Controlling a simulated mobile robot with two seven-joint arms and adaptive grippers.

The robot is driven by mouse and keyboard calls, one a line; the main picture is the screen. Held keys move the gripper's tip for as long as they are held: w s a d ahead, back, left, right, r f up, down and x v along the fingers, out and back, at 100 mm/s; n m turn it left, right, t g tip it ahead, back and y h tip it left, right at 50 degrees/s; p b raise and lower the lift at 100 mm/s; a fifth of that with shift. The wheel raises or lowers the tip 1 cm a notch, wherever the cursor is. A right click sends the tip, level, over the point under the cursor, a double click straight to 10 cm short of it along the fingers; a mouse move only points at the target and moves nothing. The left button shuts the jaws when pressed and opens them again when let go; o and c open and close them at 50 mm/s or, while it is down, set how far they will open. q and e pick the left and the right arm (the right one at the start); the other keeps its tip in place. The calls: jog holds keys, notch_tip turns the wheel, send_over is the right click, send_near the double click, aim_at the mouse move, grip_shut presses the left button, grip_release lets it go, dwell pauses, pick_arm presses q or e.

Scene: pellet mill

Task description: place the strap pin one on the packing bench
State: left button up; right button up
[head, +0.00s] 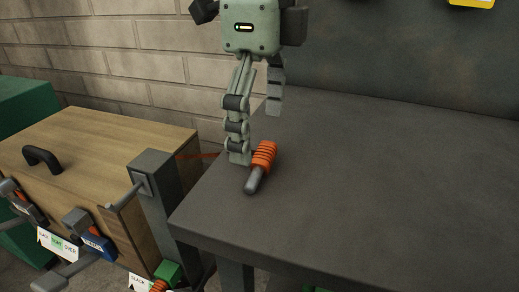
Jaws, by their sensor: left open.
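The strap pin (261,168), with a ribbed orange grip and a grey metal shank, lies on the dark packing bench (380,190) near its left end. My left gripper (257,132) points down over the bench. Its fingers are spread, with nothing between them. The nearer fingertip is just left of the orange grip; I cannot tell whether they touch. The other finger is higher, behind the pin. My right gripper is not in view.
A wooden-topped box (95,145) with a black handle (42,157) stands left. Another orange grip (158,286) shows beside a green block (168,271). The bench's right side is clear.

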aim_at(260, 158)
pick_arm(q)
notch_tip(260, 158, up, 8)
jog(key=shift+f, duration=0.25)
dwell(1.3)
